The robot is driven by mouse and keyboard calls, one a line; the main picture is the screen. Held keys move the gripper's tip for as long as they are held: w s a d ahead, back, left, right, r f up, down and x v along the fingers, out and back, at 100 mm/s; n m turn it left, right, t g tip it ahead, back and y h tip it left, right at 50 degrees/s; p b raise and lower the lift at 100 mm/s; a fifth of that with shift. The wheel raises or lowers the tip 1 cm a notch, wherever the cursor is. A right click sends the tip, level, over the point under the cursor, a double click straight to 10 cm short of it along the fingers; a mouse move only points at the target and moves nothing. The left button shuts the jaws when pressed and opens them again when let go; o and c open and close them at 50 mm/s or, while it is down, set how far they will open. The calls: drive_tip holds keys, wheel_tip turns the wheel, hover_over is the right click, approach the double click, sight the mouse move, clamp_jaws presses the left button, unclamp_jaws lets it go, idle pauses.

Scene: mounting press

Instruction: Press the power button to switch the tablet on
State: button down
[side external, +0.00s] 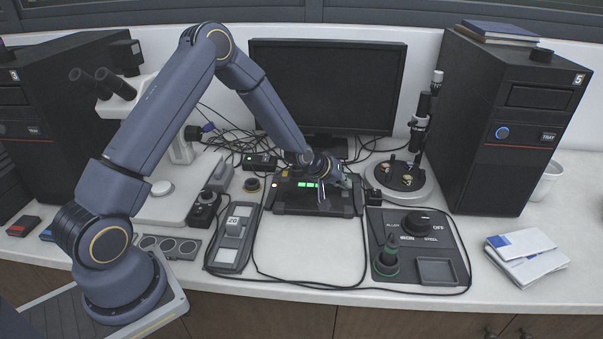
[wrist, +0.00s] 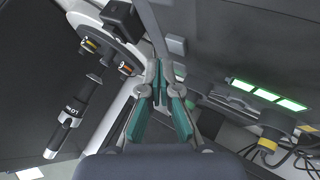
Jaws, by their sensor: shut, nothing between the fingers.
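A dark, low unit with green lit panels (side external: 308,185) stands in front of the monitor; it looks like the tablet. Its green panels also show at the right of the wrist view (wrist: 270,94). My gripper (side external: 322,196) is over the front of this unit, pointing down. In the wrist view my gripper (wrist: 160,72) has its teal-padded fingers shut together, with nothing held. Small light-grey blocks (wrist: 176,45) sit on the dark surface just beside the fingertips. I cannot tell which part is the power button, nor whether the fingertips touch anything.
A round microscope stand (side external: 405,176) is right of the unit. A control panel with a knob (side external: 416,222) lies front right, and a grey block marked 20 (side external: 234,235) front left. Cables cross the bench. The bench (side external: 310,250) directly in front is mostly clear.

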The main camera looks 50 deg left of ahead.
sight(343, 194)
drive_tip(key=shift+f, duration=0.1)
drive_tip(key=shift+f, duration=0.35)
drive_tip(key=shift+f, duration=0.35)
idle(0.5)
drive_tip(key=shift+r, duration=0.8)
drive_tip(key=shift+r, duration=2.5)
